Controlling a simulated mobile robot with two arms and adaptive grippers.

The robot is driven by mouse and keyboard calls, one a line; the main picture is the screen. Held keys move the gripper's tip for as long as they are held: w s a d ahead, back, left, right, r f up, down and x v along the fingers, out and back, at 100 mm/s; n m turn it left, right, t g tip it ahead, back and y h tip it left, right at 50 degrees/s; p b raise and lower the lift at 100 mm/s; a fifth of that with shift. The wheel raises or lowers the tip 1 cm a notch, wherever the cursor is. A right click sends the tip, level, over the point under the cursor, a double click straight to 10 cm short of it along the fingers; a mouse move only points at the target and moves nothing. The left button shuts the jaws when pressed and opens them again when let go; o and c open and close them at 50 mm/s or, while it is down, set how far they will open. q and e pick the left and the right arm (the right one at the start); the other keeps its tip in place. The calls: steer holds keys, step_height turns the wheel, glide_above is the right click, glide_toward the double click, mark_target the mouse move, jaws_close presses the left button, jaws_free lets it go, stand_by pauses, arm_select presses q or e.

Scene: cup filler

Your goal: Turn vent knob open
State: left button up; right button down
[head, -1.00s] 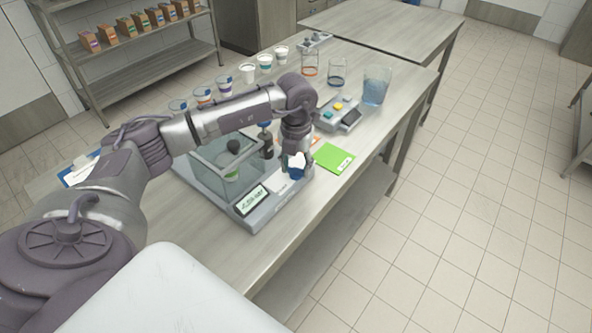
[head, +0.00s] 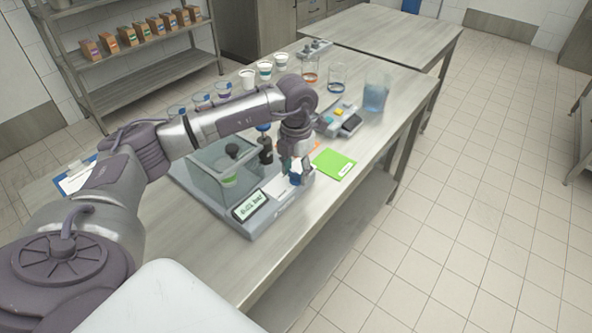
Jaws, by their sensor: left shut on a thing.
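The filler machine (head: 262,222) stands on the near table, with a clear glass-like chamber (head: 204,176) and a small lit display (head: 250,205). A blue knob (head: 295,179) sits on its right front part. My left gripper (head: 298,173) points down from above and is shut on the blue knob, whose upper part is partly hidden by the fingers. A cup with a green band (head: 229,181) stands inside the chamber. My right gripper is not in view.
A green card (head: 334,164) lies right of the machine. Behind it are a button box (head: 341,119), a beaker of blue liquid (head: 376,94), glass beakers (head: 310,70) and several cups (head: 247,78). The aisle at right is clear.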

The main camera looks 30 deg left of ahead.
mark_target(296, 173)
arm_select(q)
steer(key=shift+r, duration=0.1)
steer(key=o, duration=1.2)
steer(key=shift+c, duration=0.2)
step_height(296, 173, up, 12)
